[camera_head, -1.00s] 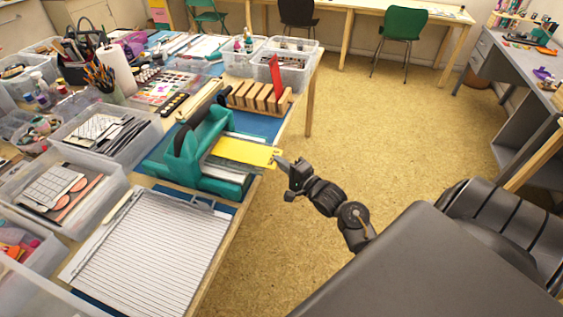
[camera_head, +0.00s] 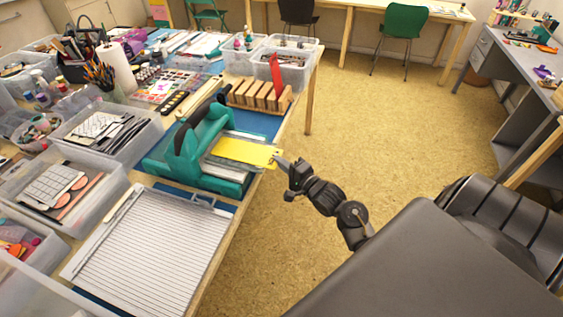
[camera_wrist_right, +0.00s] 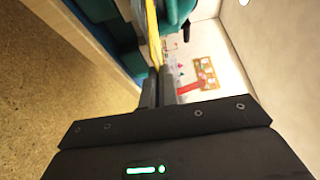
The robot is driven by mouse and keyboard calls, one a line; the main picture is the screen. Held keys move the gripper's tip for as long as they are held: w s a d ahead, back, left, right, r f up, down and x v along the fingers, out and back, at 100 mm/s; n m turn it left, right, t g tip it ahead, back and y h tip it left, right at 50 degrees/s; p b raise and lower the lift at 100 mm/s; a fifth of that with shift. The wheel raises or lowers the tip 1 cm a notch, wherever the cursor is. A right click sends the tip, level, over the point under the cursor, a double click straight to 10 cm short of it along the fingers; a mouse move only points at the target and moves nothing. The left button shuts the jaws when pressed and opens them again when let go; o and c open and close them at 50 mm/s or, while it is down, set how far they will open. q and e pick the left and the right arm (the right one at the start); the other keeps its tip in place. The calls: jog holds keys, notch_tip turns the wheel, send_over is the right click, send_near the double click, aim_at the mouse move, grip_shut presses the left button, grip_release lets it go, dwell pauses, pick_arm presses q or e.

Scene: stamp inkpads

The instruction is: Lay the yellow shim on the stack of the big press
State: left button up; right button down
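The yellow shim (camera_head: 243,152) is a flat sheet lying level over the grey stack (camera_head: 226,170) of the teal big press (camera_head: 190,150), at the table's right edge. I cannot tell whether it rests on the stack or hangs just above it. My right gripper (camera_head: 279,161) is at the shim's right end, its fingers closed on that edge. In the right wrist view, the shim (camera_wrist_right: 152,35) shows edge-on, running between the two fingers (camera_wrist_right: 158,84). The left gripper is not in view.
A wooden rack (camera_head: 258,96) with an upright red sheet (camera_head: 275,75) stands behind the press. A white lined board (camera_head: 150,240) lies in front of it. Clear plastic bins (camera_head: 62,190) fill the left side. The floor right of the table is open.

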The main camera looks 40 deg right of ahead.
jog(key=c, duration=1.6)
grip_release()
jog(key=shift+s+d+p, duration=0.65)
jog(key=shift+s+d, duration=0.05)
jog(key=shift+s, duration=0.35)
jog(key=shift+s+d+p, duration=0.65)
jog(key=shift+s+d, duration=0.05)
jog(key=shift+s, duration=0.35)
jog(key=s+d+b, duration=0.1)
jog(key=s, duration=0.9)
jog(key=shift+s, duration=0.4)
jog(key=shift+d, duration=0.1)
